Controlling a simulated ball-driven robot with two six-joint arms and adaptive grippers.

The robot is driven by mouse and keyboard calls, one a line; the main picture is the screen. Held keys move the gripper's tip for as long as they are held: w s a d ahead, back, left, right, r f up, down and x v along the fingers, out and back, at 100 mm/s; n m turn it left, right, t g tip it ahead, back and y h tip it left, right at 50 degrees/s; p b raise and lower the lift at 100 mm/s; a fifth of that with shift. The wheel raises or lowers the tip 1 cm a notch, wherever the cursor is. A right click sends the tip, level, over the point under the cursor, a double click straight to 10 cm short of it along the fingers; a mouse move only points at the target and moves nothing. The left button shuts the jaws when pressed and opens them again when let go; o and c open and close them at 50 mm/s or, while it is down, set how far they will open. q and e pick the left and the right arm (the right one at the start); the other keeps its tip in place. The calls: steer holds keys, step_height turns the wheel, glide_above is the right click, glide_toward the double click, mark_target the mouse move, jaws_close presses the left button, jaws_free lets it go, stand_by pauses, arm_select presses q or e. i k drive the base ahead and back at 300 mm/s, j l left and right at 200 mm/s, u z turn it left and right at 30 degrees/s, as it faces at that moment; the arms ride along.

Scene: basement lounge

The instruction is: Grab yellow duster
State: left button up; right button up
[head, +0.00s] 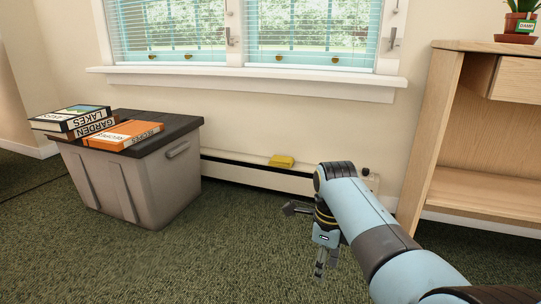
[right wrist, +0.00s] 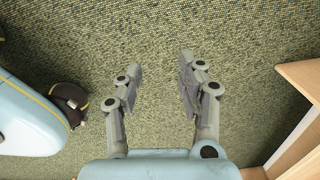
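The yellow duster (head: 281,161) is a small folded yellow cloth lying on top of the low white baseboard heater under the window, in the head view. My right gripper (head: 326,264) points down over the carpet, nearer to me than the duster and below it to the right in the picture. It is apart from the duster. In the right wrist view my right gripper (right wrist: 158,75) has its two fingers spread, with only carpet between them. The duster does not show in that view. My left gripper is not in view.
A grey bin with a dark lid (head: 190,128) stands at left, bearing several books (head: 125,134). The baseboard heater (head: 230,171) runs along the wall. A wooden shelf unit (head: 440,130) stands at right; a wooden edge shows in the wrist view (right wrist: 300,75). Carpet (head: 225,245) is clear between.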

mark_target(276, 161)
steer(key=i+u, duration=0.1)
steer(key=i, duration=0.4)
steer(key=i+l, duration=0.15)
steer(key=i, duration=0.35)
steer(key=i+l+u, duration=0.15)
steer(key=i, duration=0.35)
steer(key=i+l+u, duration=0.1)
steer(key=i, duration=0.4)
steer(key=i+l, duration=0.2)
steer(key=i, duration=0.3)
steer(key=u, duration=0.05)
